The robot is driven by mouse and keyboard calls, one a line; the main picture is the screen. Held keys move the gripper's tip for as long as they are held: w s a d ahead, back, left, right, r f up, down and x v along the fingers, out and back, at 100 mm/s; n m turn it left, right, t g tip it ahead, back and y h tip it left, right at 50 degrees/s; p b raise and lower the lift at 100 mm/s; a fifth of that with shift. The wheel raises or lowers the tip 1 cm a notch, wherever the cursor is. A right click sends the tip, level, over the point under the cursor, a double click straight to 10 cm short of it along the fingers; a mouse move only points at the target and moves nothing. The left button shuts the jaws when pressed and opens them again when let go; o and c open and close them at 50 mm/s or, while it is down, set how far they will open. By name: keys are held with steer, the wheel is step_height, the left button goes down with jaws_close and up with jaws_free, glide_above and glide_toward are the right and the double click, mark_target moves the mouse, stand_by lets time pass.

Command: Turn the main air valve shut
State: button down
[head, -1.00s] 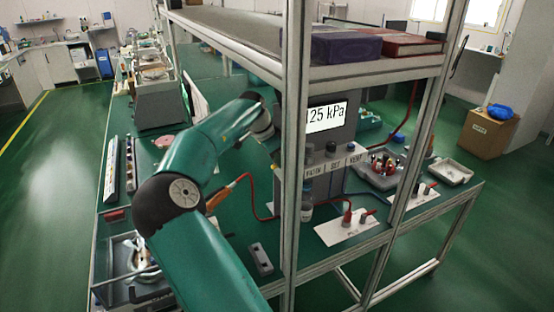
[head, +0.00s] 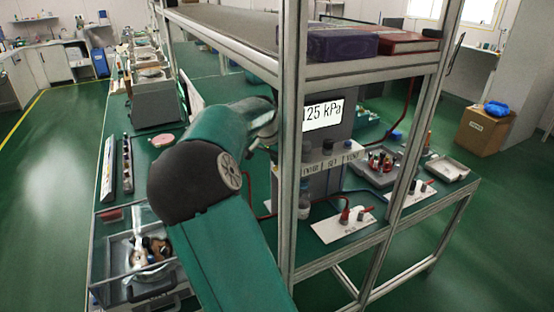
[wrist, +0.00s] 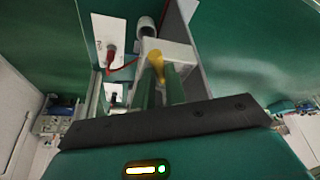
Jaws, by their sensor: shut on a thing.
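A yellow handle (wrist: 156,64) stands on a pale grey block (wrist: 178,50) in the wrist view. In the head view the grey pressure unit (head: 322,180) shows a display (head: 323,115) reading 125 kPa. Dark knobs (head: 328,145) stand on its ledge above labels, including SET and VENT. In that view my gripper is hidden behind my arm and the rack post. Whether the yellow handle has turned cannot be told.
A metal rack post (head: 292,150) stands right beside my arm, under a shelf carrying a purple box (head: 341,44) and a red box (head: 405,41). A white plate (head: 343,224) with a red connector (head: 345,213) lies on the bench. A clear-walled case (head: 120,255) stands at front left.

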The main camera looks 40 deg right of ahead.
steer(key=shift+r, duration=0.1)
stand_by(0.3)
steer(key=c, duration=1.5)
jaws_free()
steer(key=shift+o, duration=0.2)
steer(key=shift+a+r, duration=0.1)
steer(key=shift+r, duration=0.15)
steer(key=v, duration=0.2)
steer(key=shift+a+r, duration=0.15)
steer(key=shift+r, duration=0.15)
steer(key=s+a, duration=0.3)
steer(key=a, duration=0.8)
steer(key=shift+a, duration=0.3)
steer(key=shift+f, duration=0.15)
